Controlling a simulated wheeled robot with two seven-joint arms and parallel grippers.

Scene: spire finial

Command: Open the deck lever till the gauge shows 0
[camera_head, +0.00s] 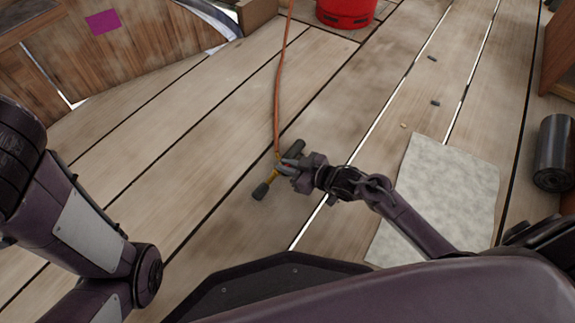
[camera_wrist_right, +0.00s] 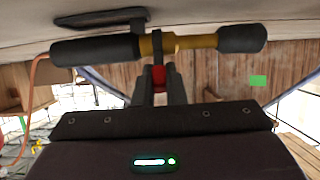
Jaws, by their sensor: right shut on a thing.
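My right gripper (camera_head: 287,168) is shut on the yellow middle of a torch-like tool with dark ends (camera_head: 261,191). In the right wrist view the tool lies across the top, its thick dark end (camera_wrist_right: 95,50) at left, its yellow part (camera_wrist_right: 182,42) at the fingers and a black end (camera_wrist_right: 242,38) at right. An orange hose (camera_head: 277,100) runs from the tool towards the back of the deck. I cannot tell whether the tool touches the deck. I cannot make out a deck lever or a gauge. My left arm shows at left, but its gripper is out of view.
A red canister (camera_head: 345,12) stands at the top. A pale grey mat (camera_head: 440,195) lies on the planks right of my right gripper. Small dark bits (camera_head: 435,103) lie on the deck. Planks left of the tool are clear.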

